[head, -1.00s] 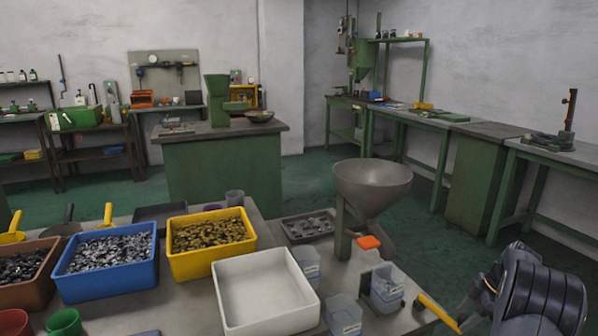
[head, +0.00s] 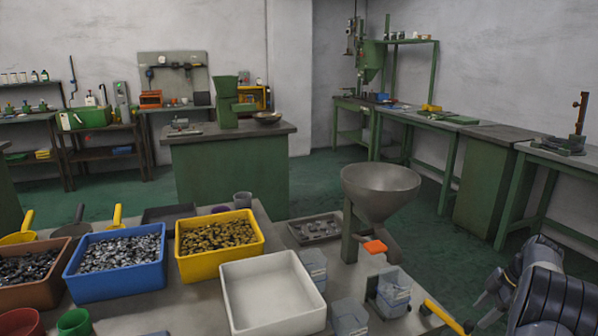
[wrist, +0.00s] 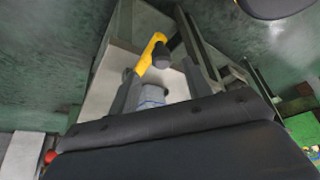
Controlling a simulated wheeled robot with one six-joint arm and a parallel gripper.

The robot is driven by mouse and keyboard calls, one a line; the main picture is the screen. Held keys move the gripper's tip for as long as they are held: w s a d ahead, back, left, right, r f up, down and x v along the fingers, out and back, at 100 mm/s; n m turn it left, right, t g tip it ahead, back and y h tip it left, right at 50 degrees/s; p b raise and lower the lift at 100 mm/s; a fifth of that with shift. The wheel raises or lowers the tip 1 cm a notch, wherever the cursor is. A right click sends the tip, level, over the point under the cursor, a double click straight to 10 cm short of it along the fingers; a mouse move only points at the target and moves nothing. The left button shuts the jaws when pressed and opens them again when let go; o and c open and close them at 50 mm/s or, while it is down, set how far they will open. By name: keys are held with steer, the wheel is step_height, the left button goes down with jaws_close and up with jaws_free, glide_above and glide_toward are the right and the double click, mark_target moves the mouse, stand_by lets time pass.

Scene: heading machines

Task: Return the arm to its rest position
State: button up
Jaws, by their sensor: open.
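My arm (head: 552,295) is folded at the lower right of the head view, beside the right edge of the work table (head: 190,312). My gripper (wrist: 160,72) shows only in the wrist view, as two grey fingers standing apart above a wide dark body. It is open, and I see nothing held between the fingers. A yellow handle (wrist: 150,55) and a clear cup with a blue mark (wrist: 151,97) appear beyond the fingers. The gripper's tips are not visible in the head view.
The table carries a blue bin (head: 116,284), a yellow bin (head: 220,270), a white tray (head: 272,318), a metal funnel (head: 381,190) and clear cups (head: 392,292). A yellow-handled tool (head: 441,316) lies near my arm. Green floor (head: 425,235) is open behind the table.

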mark_target(472, 323)
steer(key=p+v, duration=0.1)
steer(key=v, duration=0.6)
steer(key=b+x, duration=0.2)
steer(key=x, duration=0.8)
steer(key=shift+a+f, duration=0.15)
steer(key=shift+f, duration=0.2)
steer(key=shift+a+f, duration=0.25)
steer(key=shift+f, duration=0.05)
steer(key=shift+s+a+r+m+b, duration=0.1)
steer(key=shift+s+a+m+b, duration=0.15)
steer(key=shift+a+m+b, duration=0.45)
steer(key=shift+t, duration=0.3)
steer(key=shift+r, duration=0.1)
